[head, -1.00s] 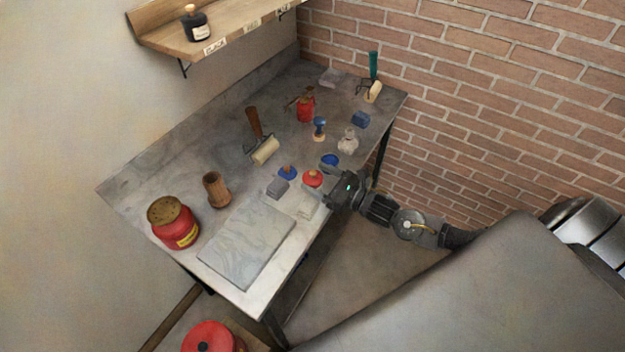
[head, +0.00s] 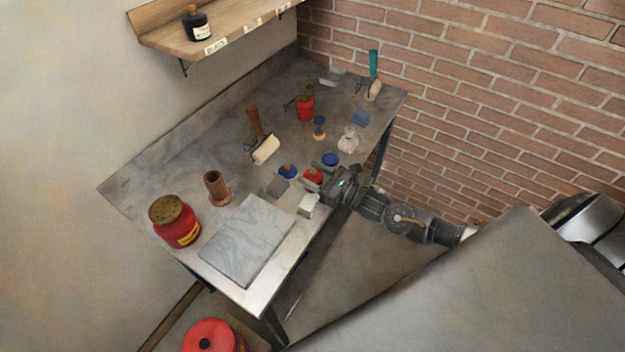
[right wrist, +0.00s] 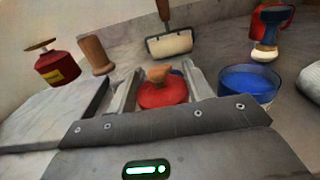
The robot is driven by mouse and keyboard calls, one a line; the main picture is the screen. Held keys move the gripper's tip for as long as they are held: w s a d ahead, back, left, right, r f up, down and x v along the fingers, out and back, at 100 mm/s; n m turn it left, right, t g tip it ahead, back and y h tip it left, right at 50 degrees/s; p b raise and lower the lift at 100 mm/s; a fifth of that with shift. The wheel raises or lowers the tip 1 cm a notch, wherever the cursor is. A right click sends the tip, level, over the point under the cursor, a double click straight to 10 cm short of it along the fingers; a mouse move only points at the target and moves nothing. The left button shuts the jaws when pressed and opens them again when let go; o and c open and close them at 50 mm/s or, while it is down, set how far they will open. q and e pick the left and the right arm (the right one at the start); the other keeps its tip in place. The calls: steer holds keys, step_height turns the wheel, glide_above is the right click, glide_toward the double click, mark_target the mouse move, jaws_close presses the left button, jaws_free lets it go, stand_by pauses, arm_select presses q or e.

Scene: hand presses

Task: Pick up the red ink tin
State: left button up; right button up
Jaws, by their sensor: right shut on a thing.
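The red ink tin (head: 312,177) is a small round red tin with a brown knob on top, near the front edge of the grey table. It also shows in the right wrist view (right wrist: 163,92), between the two fingers. My right gripper (head: 312,178) reaches in from the right and is shut on the tin, one finger on each side. The gripper body hides the tin's lower part in the right wrist view (right wrist: 160,95). I cannot tell whether the tin is clear of the table. My left gripper is not in view.
A blue tin (head: 330,158) stands close beside the right gripper. A blue-topped piece (head: 287,172), a grey block (head: 278,187) and a pale block (head: 307,205) are near. A stone slab (head: 247,240) and a large red can (head: 174,222) lie to the left.

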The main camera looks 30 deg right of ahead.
steer(key=shift+r, duration=0.15)
steer(key=shift+r+b, duration=0.45)
steer(key=shift+r, duration=0.15)
steer(key=s+a+r+b, duration=0.4)
steer(key=s+a+r, duration=0.2)
steer(key=s+r, duration=0.5)
steer(key=shift+s+a+r, duration=0.15)
steer(key=shift+s+r, duration=0.1)
steer(key=shift+s, duration=0.45)
